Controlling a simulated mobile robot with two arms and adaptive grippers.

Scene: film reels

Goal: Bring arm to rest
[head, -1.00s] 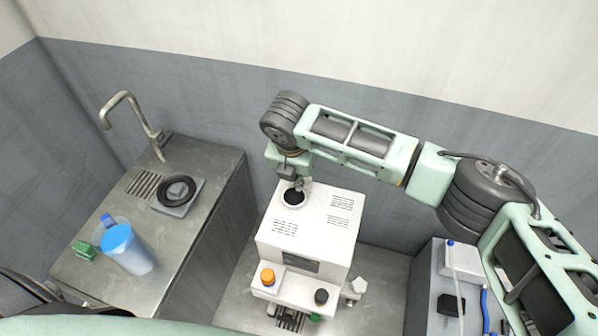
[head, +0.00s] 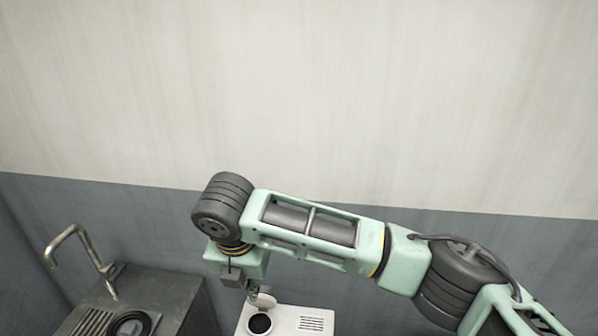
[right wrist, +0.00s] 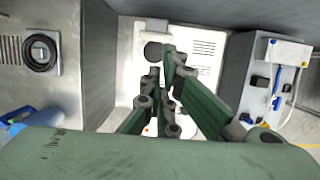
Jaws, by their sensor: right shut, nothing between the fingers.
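My right arm (head: 310,228) reaches in from the right in the head view, with its wrist bent down. My left gripper is not in view.
A metal sink counter (head: 165,290) with a tap (head: 85,245) and a black ring (head: 133,324) stands left. The wall above is bare.

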